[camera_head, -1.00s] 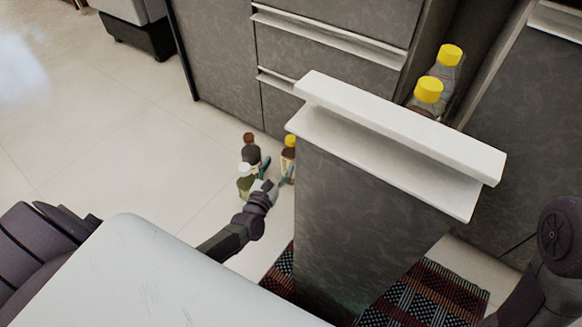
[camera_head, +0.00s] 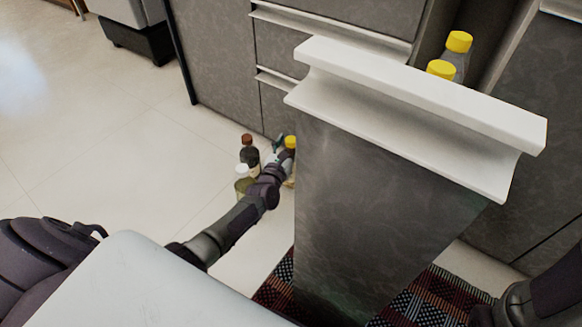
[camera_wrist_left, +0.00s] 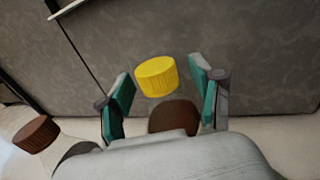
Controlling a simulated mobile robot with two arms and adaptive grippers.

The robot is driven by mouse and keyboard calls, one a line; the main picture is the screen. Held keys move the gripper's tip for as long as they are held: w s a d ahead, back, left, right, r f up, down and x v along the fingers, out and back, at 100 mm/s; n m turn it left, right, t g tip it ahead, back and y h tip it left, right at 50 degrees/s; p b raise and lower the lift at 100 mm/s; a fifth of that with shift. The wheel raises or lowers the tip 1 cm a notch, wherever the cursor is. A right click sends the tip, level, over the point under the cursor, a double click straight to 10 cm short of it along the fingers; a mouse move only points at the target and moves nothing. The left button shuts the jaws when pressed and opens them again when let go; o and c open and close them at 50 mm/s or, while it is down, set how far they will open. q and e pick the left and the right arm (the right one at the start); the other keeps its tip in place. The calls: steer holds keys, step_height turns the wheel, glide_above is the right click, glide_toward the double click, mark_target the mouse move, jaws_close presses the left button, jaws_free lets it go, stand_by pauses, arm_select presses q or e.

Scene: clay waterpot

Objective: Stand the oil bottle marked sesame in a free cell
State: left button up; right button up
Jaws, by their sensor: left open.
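A small bottle with a yellow cap (camera_head: 291,141) stands on the floor beside the pulled-out cabinet unit (camera_head: 385,170); my left arm hides most of its body. My left gripper (camera_head: 283,146) is open at this bottle. No label is readable, so I cannot tell which bottle is marked sesame. The unit's cells are hidden behind its white-topped front. My right gripper is out of view.
A dark bottle with a brown cap (camera_head: 249,155) and a pale bottle with a white cap (camera_head: 244,183) stand close left of the gripper. Two yellow-capped bottles (camera_head: 441,69) (camera_head: 459,41) stand behind the unit's front. A patterned rug (camera_head: 425,300) lies below. Floor at left is clear.

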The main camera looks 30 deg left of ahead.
arm_select(q)
jaws_close()
steer(key=shift+r, duration=0.1)
stand_by(0.3)
